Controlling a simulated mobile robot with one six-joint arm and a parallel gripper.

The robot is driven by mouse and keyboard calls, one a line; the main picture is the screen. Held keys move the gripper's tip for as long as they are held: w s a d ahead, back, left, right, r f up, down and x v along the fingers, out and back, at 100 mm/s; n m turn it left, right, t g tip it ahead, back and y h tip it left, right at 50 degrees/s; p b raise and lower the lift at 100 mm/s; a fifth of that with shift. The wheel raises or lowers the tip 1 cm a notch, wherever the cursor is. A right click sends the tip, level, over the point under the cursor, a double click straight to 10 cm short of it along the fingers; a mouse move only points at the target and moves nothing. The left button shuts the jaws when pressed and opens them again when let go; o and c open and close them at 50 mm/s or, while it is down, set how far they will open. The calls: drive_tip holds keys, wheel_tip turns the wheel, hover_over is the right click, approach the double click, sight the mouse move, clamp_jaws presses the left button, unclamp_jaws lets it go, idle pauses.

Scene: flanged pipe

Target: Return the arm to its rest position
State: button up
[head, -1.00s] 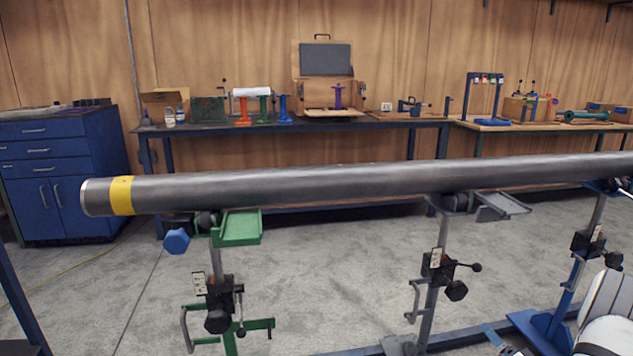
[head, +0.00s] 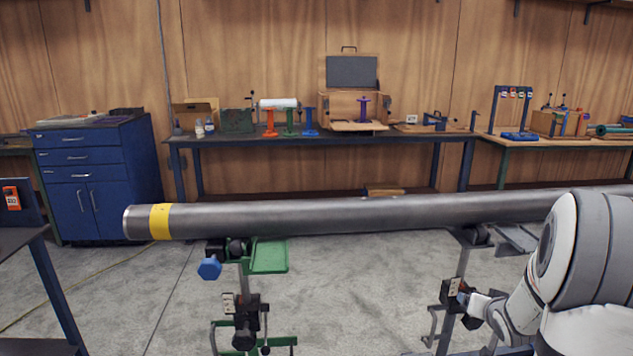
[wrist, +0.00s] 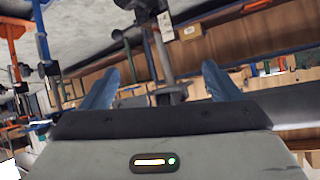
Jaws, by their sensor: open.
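My arm shows at the right of the head view, its pale rounded links in front of the right part of the long steel pipe (head: 350,213). Behind the fingers are a dark upright post, benches and the floor, seen tilted. The pipe has a yellow band (head: 160,221) near its left end and lies level on stands.
A green-topped stand (head: 268,256) holds the pipe's left part, and a grey stand (head: 466,262) is near my arm. A dark workbench (head: 330,138) with tools runs along the wall. A blue cabinet (head: 97,180) stands left. Bare floor lies between pipe and bench.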

drive_tip(key=s+a+r+g+p, duration=0.2)
drive_tip(key=s+a+r+p, duration=0.15)
drive_tip(key=a+r, duration=0.4)
drive_tip(key=s+a+r+n+g+y+p, duration=0.1)
drive_tip(key=s+a+r+g+p, duration=0.1)
drive_tip(key=s+a+r, duration=0.2)
drive_tip(key=s+a+r+n+g+y+p, duration=0.1)
drive_tip(key=s+a+r+n+g+p, duration=0.1)
drive_tip(key=s+a, duration=0.6)
drive_tip(key=s+a+r+n+g+y+p, duration=0.1)
drive_tip(key=s+a+r+p, duration=0.3)
drive_tip(key=s, duration=0.7)
wheel_tip(320, 180, up, 2)
drive_tip(key=shift+a+r+n+g, duration=0.1)
drive_tip(key=shift+a+n+g, duration=0.6)
drive_tip(key=shift+a, duration=0.5)
